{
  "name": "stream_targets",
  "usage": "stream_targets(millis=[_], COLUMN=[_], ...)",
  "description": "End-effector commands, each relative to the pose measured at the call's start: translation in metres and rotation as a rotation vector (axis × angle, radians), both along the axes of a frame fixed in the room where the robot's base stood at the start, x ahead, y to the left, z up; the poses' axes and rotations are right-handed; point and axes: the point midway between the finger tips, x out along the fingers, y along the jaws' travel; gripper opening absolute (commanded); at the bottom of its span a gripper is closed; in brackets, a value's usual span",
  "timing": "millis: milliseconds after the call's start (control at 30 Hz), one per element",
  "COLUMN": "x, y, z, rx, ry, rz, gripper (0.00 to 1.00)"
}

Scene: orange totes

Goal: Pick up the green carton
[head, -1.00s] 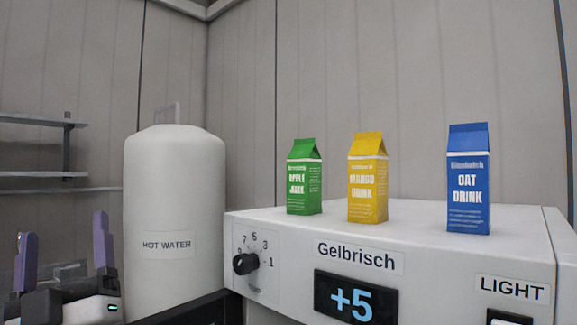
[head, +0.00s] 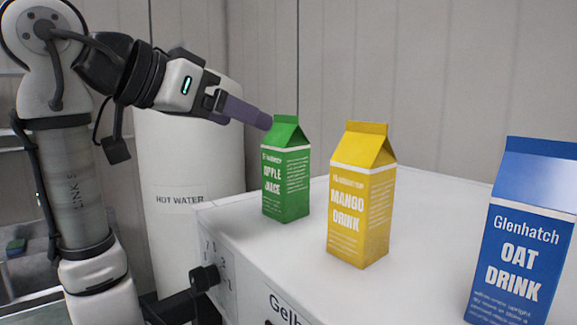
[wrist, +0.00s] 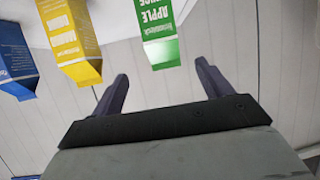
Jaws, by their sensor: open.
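The green apple juice carton (head: 286,177) stands upright on the white appliance top (head: 300,252), at the left of a row of cartons. In the wrist view the green carton (wrist: 156,30) appears upside down at the top, ahead of and between the two fingers. My gripper (head: 268,122) is level with the carton's gabled top and reaches toward it from the left. The fingers look close to the gable in the head view; whether they touch it I cannot tell. In the wrist view my gripper (wrist: 163,72) is open with nothing between its fingers.
A yellow mango drink carton (head: 360,200) stands just right of the green one. A blue oat drink carton (head: 522,245) stands farther right and nearer. A white hot water tank (head: 180,235) is behind my arm at left. A panelled wall (head: 420,70) closes off the back.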

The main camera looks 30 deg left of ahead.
Motion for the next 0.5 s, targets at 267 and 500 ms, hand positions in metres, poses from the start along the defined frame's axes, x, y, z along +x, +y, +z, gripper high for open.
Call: stream_targets(millis=[267,500], x=[0.045,0.06], y=[-0.01,-0.012], z=[-0.018,-0.025], rx=[-0.001,-0.002], ry=[-0.002,-0.002], rz=[0.0,0.001], gripper=[0.78,0.78])
